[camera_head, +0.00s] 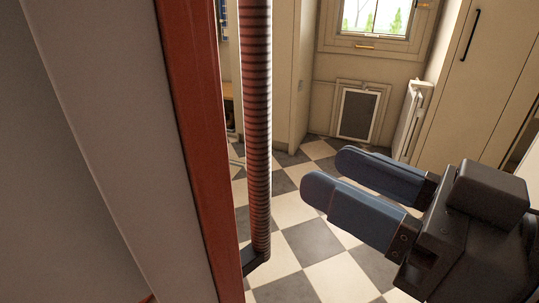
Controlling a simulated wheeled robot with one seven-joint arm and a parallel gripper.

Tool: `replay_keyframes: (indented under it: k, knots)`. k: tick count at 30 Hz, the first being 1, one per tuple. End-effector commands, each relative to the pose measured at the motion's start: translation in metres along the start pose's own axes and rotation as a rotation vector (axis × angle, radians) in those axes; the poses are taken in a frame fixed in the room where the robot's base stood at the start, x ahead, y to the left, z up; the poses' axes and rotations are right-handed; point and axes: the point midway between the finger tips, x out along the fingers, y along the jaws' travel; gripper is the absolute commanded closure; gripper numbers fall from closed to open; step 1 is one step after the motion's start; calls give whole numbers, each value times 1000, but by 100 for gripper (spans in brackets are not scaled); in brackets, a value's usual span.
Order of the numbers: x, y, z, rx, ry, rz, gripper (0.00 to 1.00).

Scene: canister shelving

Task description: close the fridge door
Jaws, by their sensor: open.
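The fridge door stands at the left, very close, seen nearly edge-on. Its red outer edge (200,150) and pale grey inner side (95,150) fill the left of the view. A long dark ribbed handle (258,130) runs vertically along its right side, with a black bracket at its lower end. My gripper (325,178) comes in from the right, its two blue-grey fingers pointing left toward the handle. It is open and empty, with a visible gap between it and the handle. The fridge body is not clearly in view.
The checkered floor (325,240) is clear below my gripper. Behind are a wall with a small framed flap (358,114), a white radiator (409,122), a window (378,18) and a tall cream cabinet (483,75) with a black handle at the right.

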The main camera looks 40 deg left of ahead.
Motion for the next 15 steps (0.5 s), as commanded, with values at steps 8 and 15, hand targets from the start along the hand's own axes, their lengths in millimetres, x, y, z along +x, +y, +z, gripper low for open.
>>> replay_keyframes:
  k: [8,15]
  knots:
    - [13,-15,-14,-75,-30,-101,51]
    - [48,-19,-13,-72,-30,-102,51]
